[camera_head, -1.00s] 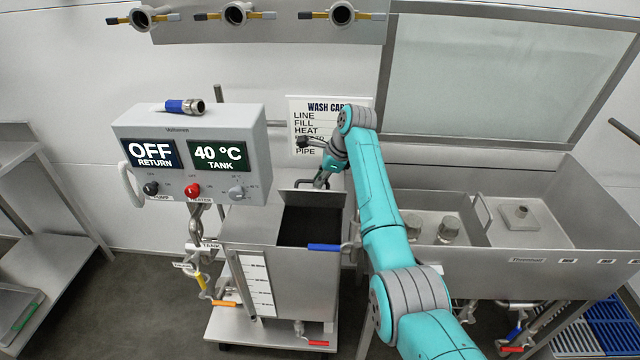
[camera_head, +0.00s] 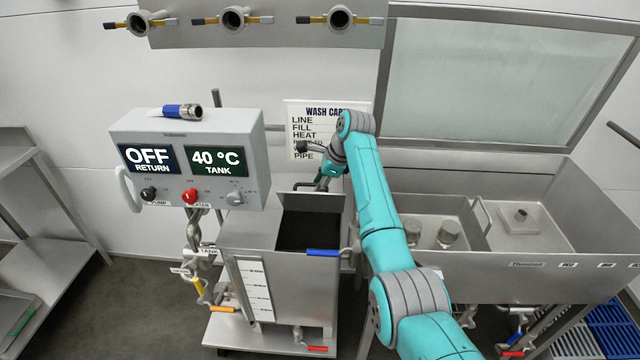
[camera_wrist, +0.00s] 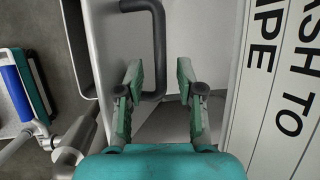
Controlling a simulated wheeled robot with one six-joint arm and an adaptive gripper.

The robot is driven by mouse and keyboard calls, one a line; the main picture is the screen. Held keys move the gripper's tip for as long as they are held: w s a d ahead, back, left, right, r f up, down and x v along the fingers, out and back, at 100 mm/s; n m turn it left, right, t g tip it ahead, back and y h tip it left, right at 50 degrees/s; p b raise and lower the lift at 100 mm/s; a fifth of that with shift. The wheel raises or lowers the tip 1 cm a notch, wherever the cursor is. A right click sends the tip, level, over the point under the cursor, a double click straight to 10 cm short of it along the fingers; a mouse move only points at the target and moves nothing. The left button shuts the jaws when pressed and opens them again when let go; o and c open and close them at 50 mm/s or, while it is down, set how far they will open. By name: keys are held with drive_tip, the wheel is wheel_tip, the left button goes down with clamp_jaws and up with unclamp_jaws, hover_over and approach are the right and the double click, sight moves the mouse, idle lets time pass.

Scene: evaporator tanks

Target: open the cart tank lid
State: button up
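The steel cart tank (camera_head: 295,275) stands below the control box, with its dark opening visible from above. Its lid (camera_head: 310,201) stands raised at the back edge of the opening. My gripper (camera_head: 322,182) is just behind and above the lid, small and partly hidden by my arm in the head view. In the wrist view my gripper (camera_wrist: 160,85) is open, its two green fingers apart. A dark bent handle (camera_wrist: 157,40) reaches down between the fingers, with gaps on both sides. The handle joins a grey panel edge on the left.
The control box (camera_head: 190,160) stands left of the tank, with a blue-ended fitting on top. The wash sign (camera_head: 300,112) is on the wall close behind my gripper. A blue valve lever (camera_head: 322,253) sticks out at the tank's front. A steel sink (camera_head: 585,265) lies right.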

drive_tip(key=shift+r, duration=0.15)
drive_tip(key=v, duration=1.1)
drive_tip(key=shift+d+r, duration=0.2)
drive_tip(key=shift+r, duration=0.05)
drive_tip(key=shift+s, duration=0.15)
